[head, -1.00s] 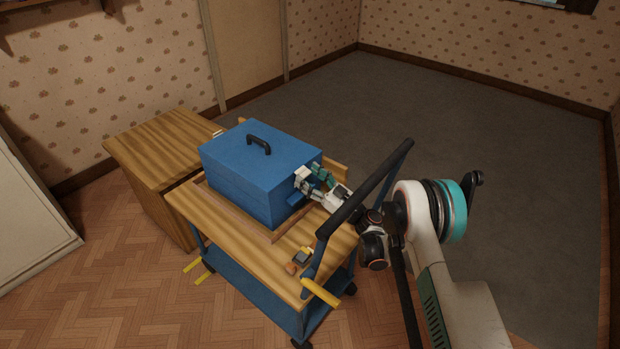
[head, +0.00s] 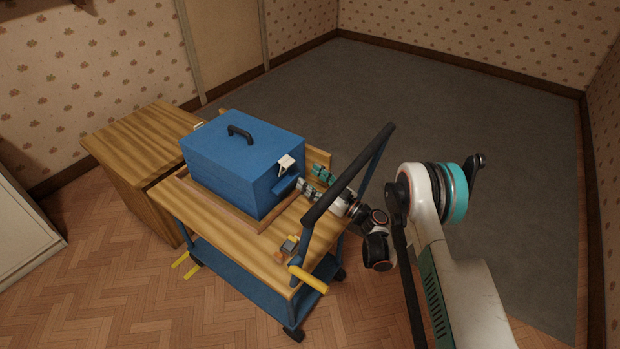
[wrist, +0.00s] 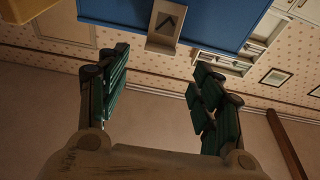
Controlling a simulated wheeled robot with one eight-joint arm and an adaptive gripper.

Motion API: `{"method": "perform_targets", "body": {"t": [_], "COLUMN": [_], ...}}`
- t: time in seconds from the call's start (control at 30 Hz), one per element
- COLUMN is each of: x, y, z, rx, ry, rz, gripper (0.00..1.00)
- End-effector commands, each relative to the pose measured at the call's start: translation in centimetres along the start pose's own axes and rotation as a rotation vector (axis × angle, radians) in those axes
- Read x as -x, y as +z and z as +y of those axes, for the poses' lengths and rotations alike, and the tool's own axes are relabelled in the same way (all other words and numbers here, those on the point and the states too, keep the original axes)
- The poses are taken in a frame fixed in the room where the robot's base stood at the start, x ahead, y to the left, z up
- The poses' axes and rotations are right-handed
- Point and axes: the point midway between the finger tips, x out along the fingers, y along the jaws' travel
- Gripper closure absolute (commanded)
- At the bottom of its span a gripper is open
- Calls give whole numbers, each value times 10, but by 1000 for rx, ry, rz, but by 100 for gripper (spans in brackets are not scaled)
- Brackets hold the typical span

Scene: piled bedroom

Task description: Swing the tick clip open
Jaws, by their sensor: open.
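The tick clip (head: 286,162) is a small pale plate at the top of the blue box's (head: 228,160) right-hand face. It looks tilted out from the face, though its exact angle is hard to tell. In the wrist view the clip (wrist: 164,27) carries a dark tick mark and hangs across the box's edge (wrist: 212,22). My gripper (head: 309,184) is open and empty, just right of and below the clip in the head view. In the wrist view the fingers (wrist: 158,75) are spread wide, with the clip beyond them and apart from both.
The box stands on a wooden-topped trolley (head: 225,223) with a raised black-gripped handle (head: 350,172) close to my arm. Small items (head: 287,247) lie near the trolley's front corner. A wooden cabinet (head: 140,150) stands behind it at the left. The grey carpet (head: 450,120) is clear.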

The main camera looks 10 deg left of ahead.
Motion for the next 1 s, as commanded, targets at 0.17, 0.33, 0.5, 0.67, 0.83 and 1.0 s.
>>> {"method": "perform_targets", "body": {"t": [0.17,0.33,0.5,0.67,0.83,1.0], "x": [10,33,35,12,-21,-52], "y": [-17,-34,-30,-22,-13,-4], "z": [1,0,-1,-2,-1,-1], "rx": [5,4,0,0,0,0], "ry": [-2,-2,-1,-3,-2,-1], "rz": [-70,-214,-260,-258,-258,-257], "gripper": [40,40,40,40,40,40]}}
